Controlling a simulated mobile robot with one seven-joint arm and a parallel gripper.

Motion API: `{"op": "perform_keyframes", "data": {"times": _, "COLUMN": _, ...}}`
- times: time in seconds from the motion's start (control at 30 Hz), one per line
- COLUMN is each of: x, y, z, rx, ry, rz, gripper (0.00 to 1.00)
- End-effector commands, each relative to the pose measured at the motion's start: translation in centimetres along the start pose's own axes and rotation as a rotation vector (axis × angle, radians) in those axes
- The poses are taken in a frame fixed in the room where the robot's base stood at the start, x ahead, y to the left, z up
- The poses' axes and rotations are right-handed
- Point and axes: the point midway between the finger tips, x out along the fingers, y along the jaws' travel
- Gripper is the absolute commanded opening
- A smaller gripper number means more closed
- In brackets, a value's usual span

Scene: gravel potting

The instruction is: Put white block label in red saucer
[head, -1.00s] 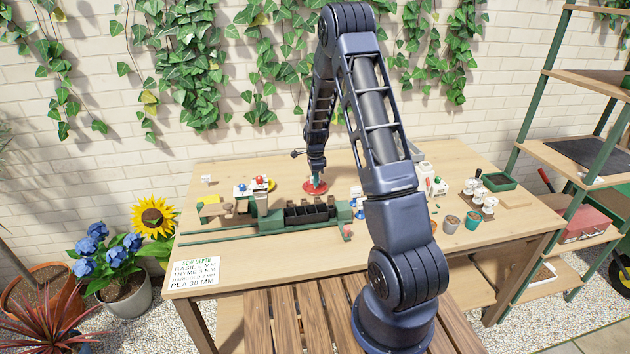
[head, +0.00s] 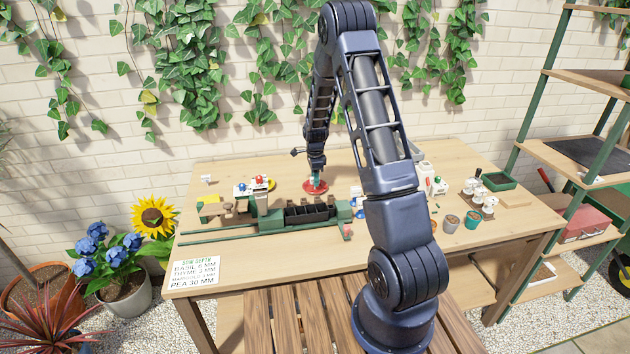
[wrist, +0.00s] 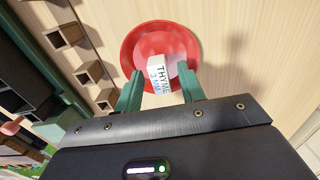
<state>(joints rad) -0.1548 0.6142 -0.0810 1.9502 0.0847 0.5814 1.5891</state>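The red saucer (head: 315,187) lies on the table's far side and shows whole near the top of the wrist view (wrist: 160,30). The white block label (wrist: 158,74), printed "THYME 3 MM", appears inside the saucer's outline, towards its near side. My gripper (wrist: 160,82) has its two green fingers apart, one on each side of the label, with a gap showing beside it. In the head view my gripper (head: 316,177) points down just over the saucer. The label cannot be made out there.
A green rack with dark cells (head: 310,212) stands in front of the saucer. A yellow disc (head: 268,184) and a white box with red knobs (head: 250,188) are to the left. Small pots (head: 472,221) stand at the right. The table behind the saucer is clear.

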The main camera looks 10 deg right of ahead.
Motion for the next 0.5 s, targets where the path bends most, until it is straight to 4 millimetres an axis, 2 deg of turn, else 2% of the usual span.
{"op": "perform_keyframes", "data": {"times": 0.3, "x": -6.0, "y": 0.0, "z": 0.0, "rx": 0.0, "ry": 0.0, "rz": -0.004, "gripper": 0.39}}
{"op": "perform_keyframes", "data": {"times": 0.5, "x": -9.2, "y": -0.1, "z": 0.1, "rx": -0.001, "ry": -0.001, "rz": -0.003, "gripper": 0.39}}
